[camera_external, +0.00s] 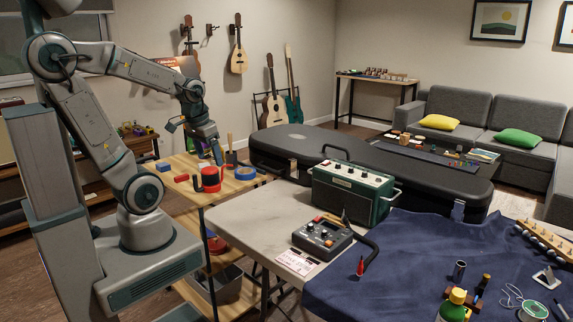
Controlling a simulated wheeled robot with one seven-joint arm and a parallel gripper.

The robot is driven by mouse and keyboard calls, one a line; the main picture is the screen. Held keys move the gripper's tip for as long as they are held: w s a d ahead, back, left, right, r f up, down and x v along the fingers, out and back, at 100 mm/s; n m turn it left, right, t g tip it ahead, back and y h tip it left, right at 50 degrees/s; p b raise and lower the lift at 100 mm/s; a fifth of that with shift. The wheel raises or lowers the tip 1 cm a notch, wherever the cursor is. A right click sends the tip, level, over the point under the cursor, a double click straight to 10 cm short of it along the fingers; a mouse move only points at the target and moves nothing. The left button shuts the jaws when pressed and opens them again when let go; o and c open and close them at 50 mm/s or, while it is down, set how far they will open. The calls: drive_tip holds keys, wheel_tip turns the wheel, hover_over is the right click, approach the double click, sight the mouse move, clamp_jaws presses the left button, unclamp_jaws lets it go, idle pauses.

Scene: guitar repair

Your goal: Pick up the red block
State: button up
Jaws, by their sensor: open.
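A small red block (181,178) lies on the wooden bench (232,187), left of a red mug-like container (210,179). Another small piece (163,167), red or bluish, lies a little farther back and left; its exact shape is too small to tell. My gripper (208,155) points down above the bench, open, with nothing seen between its fingers. It is above and to the right of the red block, close over the red container. I cannot tell its exact height or whether it touches anything.
A blue tape roll (245,173) and a brush-like tool (230,150) are right of the red container. A green amplifier (350,196) and effects box (321,240) stand on the pale table (262,212). A black guitar case (300,145) lies behind.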

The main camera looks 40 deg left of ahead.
drive_tip(key=shift+w+a, duration=0.1)
drive_tip(key=n+g+h, duration=0.3)
drive_tip(key=n, duration=1.5)
hover_over(181, 176)
drive_tip(key=a, duration=0.1)
wheel_tip(181, 176, down, 12)
drive_tip(key=shift+f+p, duration=0.1)
drive_tip(key=shift+p, duration=0.35)
drive_tip(key=x, duration=0.3)
drive_tip(key=a+x, duration=0.1)
drive_tip(key=shift+w+d+f, duration=0.15)
drive_tip(key=shift+f, duration=0.3)
drive_tip(key=shift+d+f, duration=0.2)
drive_tip(key=shift+f, duration=0.15)
